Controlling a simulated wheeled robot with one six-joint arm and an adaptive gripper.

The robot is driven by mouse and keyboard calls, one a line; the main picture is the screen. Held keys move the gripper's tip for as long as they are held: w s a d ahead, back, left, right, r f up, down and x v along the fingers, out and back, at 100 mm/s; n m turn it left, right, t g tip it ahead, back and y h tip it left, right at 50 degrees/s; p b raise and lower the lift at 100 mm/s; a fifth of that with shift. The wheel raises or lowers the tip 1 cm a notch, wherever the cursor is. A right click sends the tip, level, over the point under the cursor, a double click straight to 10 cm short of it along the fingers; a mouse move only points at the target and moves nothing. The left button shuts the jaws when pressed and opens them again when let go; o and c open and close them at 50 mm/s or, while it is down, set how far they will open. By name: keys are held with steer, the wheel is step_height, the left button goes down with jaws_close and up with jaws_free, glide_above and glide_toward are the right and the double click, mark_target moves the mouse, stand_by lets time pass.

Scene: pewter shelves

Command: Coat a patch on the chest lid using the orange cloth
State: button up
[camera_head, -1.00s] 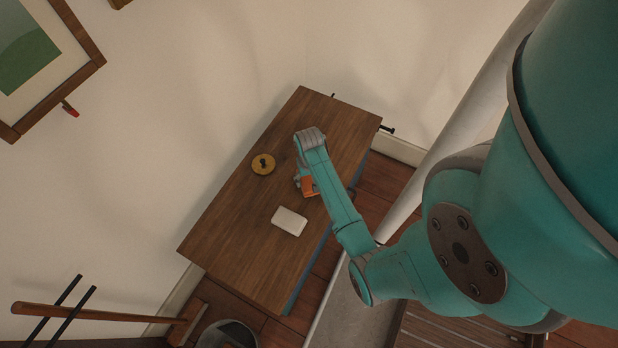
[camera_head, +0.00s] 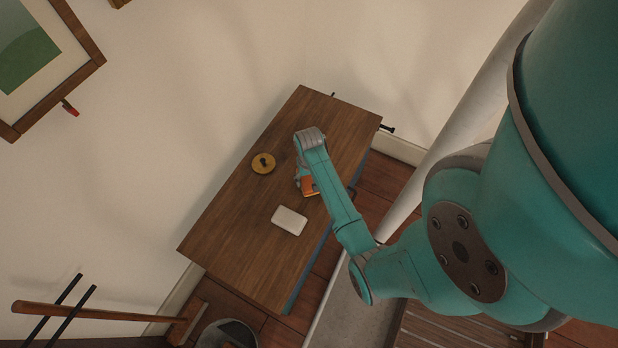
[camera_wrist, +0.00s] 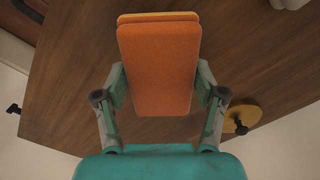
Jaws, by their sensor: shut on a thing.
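The orange cloth (camera_wrist: 158,68) is a thick folded pad with a paler yellow-orange edge, held between the two fingers of my gripper (camera_wrist: 160,88) in the wrist view. In the head view the cloth (camera_head: 309,186) shows as a small orange piece beside my forearm, and my gripper (camera_head: 299,178) is mostly hidden by the arm. The chest lid (camera_head: 250,215) is a flat brown wooden top. The cloth is over the lid, near its right edge; I cannot tell whether it touches the wood. The lid (camera_wrist: 75,80) also fills most of the wrist view.
A white block (camera_head: 289,220) lies on the lid near its right edge. A round yellow disc with a dark knob (camera_head: 263,164) lies left of my gripper. A grey bucket (camera_head: 228,334) stands on the floor below. The lid's lower left is bare.

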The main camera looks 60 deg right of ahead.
stand_by(0.3)
steer(key=shift+r, duration=3.45)
